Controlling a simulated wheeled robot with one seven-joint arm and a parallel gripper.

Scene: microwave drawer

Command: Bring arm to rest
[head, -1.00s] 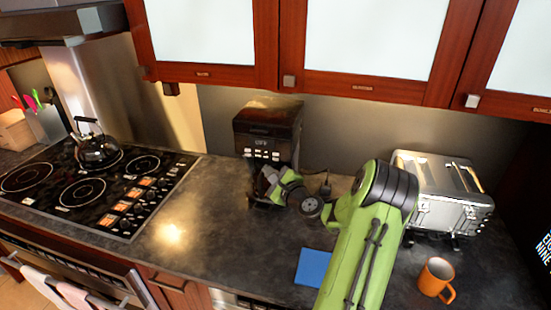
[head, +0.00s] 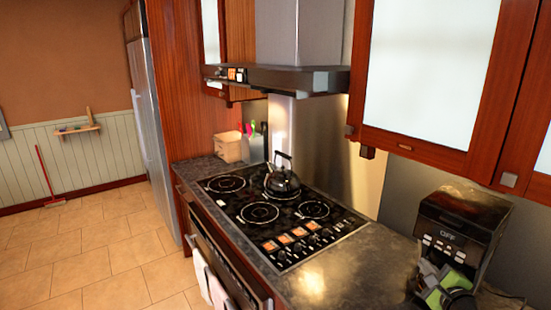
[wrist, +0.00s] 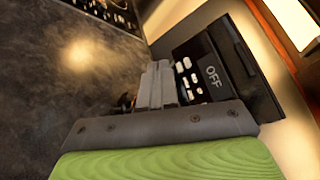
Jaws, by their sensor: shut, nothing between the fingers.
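My arm's green and grey end shows at the bottom right of the head view, in front of the black coffee machine (head: 470,222). My gripper (wrist: 157,72) shows in the wrist view as grey fingers held together with nothing between them. It points towards the coffee machine (wrist: 215,70), whose front reads "OFF". I cannot tell whether the fingers touch the machine. Most of my arm is outside the head view.
A black cooktop (head: 285,215) carries a dark kettle (head: 282,182). The dark counter (head: 335,275) is clear between cooktop and coffee machine. Wooden cupboards (head: 425,85) and a range hood (head: 285,78) hang above. Tiled floor (head: 100,245) is open at left; a red broom (head: 46,175) leans there.

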